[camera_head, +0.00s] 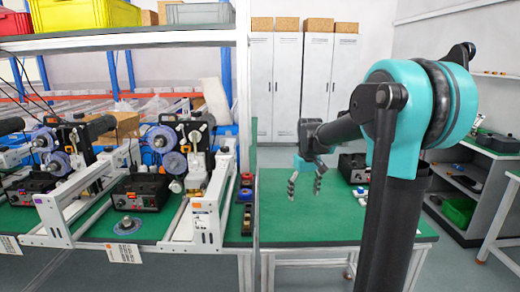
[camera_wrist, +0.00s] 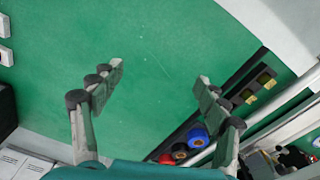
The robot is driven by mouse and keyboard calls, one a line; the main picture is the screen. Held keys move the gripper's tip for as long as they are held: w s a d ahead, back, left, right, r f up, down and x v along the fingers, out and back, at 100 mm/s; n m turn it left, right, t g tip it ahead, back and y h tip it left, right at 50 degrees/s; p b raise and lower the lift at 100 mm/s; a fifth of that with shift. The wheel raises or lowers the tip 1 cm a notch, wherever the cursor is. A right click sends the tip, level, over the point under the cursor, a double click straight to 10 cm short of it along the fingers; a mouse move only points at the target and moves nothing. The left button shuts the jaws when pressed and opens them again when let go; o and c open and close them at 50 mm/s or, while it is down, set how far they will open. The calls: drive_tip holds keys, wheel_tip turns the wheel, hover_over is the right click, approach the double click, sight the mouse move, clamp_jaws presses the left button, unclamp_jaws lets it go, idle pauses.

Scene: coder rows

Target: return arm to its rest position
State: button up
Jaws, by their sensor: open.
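My arm rises at the right of the head view and reaches left, its dark forearm level. My gripper (camera_head: 305,188) is open and empty above the green table (camera_head: 280,228). In the wrist view my gripper (camera_wrist: 160,85) shows its two fingers spread wide, with only the bare green tabletop (camera_wrist: 150,45) between them. The fingers look apart from everything on the table.
A dark rail (camera_head: 246,190) with coloured parts runs along the table's left edge; it also shows in the wrist view (camera_wrist: 230,100). Coder machines (camera_head: 140,188) stand left on another bench. White lockers (camera_head: 288,85) stand behind. The table's middle is clear.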

drive_tip(key=s+d+f+m+t, duration=0.1)
drive_tip(key=s+f, duration=0.6)
drive_tip(key=s, duration=0.5)
drive_tip(key=s+d+f+m+t, duration=0.2)
drive_tip(key=s+f, duration=0.5)
drive_tip(key=s, duration=0.5)
drive_tip(key=shift+s+f+m, duration=0.15)
drive_tip(key=shift+f+m, duration=0.15)
drive_tip(key=shift+f, duration=0.05)
